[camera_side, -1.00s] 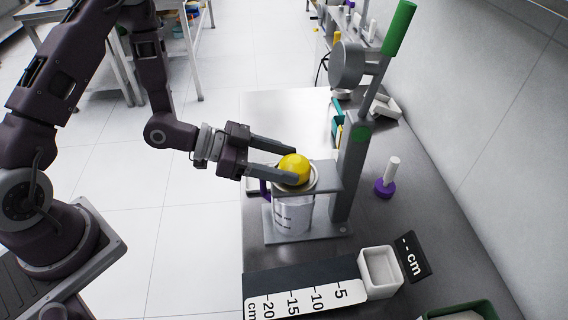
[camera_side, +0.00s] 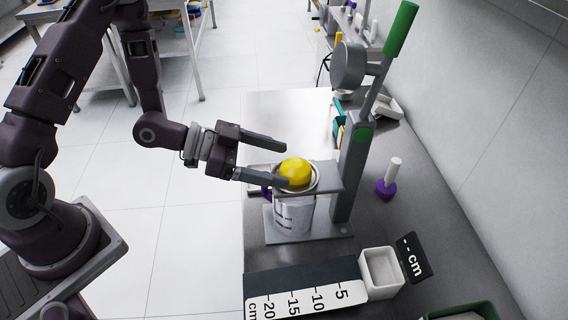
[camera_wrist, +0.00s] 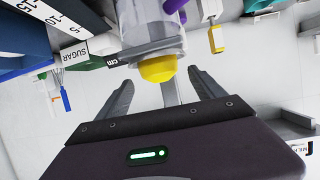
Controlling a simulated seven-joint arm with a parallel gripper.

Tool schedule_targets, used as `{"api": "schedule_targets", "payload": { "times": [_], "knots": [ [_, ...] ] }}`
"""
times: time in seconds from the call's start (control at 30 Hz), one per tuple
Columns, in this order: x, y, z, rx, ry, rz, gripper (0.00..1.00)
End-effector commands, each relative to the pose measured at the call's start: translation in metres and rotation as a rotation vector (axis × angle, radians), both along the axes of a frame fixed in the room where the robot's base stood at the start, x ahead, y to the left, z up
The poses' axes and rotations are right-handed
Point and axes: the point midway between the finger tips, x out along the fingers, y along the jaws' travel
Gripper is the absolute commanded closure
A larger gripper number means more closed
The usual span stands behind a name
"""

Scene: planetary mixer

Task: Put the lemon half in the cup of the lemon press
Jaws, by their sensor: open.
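The yellow lemon half (camera_side: 295,171) sits in the round metal cup (camera_side: 314,184) of the lemon press (camera_side: 348,170), dome upward, with the cup's rim showing around it. My gripper (camera_side: 283,165) is open at the left of the cup. One finger lies behind the lemon and the other in front, its tip overlapping the cup's near-left edge in the picture. I cannot tell whether that finger touches anything. In the wrist view the lemon half (camera_wrist: 158,69) shows ahead of the open fingers (camera_wrist: 162,80). The press's green-handled lever (camera_side: 400,28) is raised.
A clear measuring jug (camera_side: 293,216) stands under the cup. A white square dish (camera_side: 380,270), a ruler strip (camera_side: 305,298) and a "cm" display (camera_side: 411,258) lie in front. A purple-based white peg (camera_side: 388,180) stands to the right. The bench's back left is clear.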

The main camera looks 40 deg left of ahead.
Motion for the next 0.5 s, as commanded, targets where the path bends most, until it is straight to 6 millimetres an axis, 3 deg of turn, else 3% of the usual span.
{"api": "schedule_targets", "payload": {
  "times": [0.2,0.5],
  "knots": [
    [-0.025,0.031,0.017,0.001,-0.001,0.003,0.22],
    [-0.029,0.039,0.019,0.035,0.003,0.002,0.22]
  ]
}}
